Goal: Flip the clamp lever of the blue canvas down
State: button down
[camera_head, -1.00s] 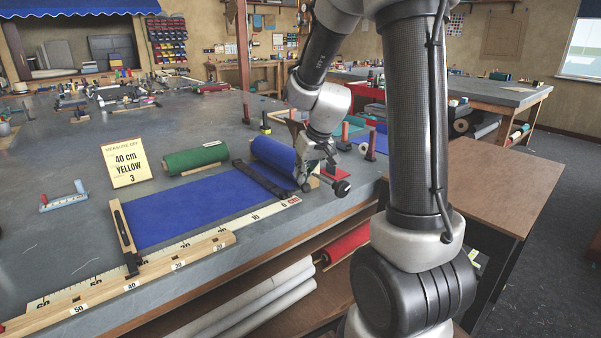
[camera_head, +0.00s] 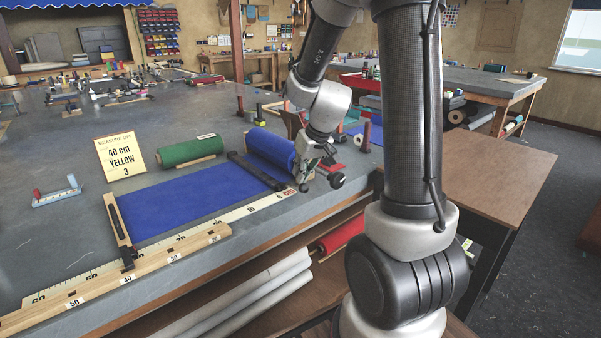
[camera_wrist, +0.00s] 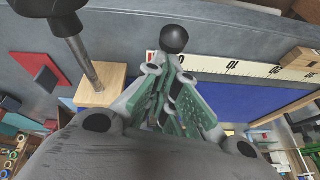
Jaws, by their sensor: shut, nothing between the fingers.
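The blue canvas (camera_head: 190,198) lies flat on the table, running from the blue roll (camera_head: 270,150) at its right end. A dark bar (camera_head: 256,172) lies across it beside the roll. My gripper (camera_head: 310,172) is over the roll's front end, close to the table's front edge. In the wrist view its green-padded fingers (camera_wrist: 172,95) are shut and empty. A black ball knob (camera_wrist: 175,38) shows just past the fingertips; I cannot tell whether they touch. A black-knobbed metal rod (camera_wrist: 90,72) rises from a wooden block (camera_wrist: 103,88); its knob also shows in the head view (camera_head: 337,180).
A ruler (camera_head: 235,216) runs along the canvas's front edge. A wooden bar (camera_head: 117,225) crosses the canvas's left end. A green roll (camera_head: 190,151) and a yellow sign (camera_head: 120,157) stand behind. A red plate (camera_wrist: 45,77) lies near the block.

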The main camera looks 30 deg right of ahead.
jog(key=shift+s+a+f, duration=0.1)
jog(key=shift+s+f, duration=0.35)
jog(key=shift+s, duration=0.1)
jog(key=s+d+v, duration=0.1)
jog(key=v, duration=1)
jog(key=shift+s+d, duration=0.25)
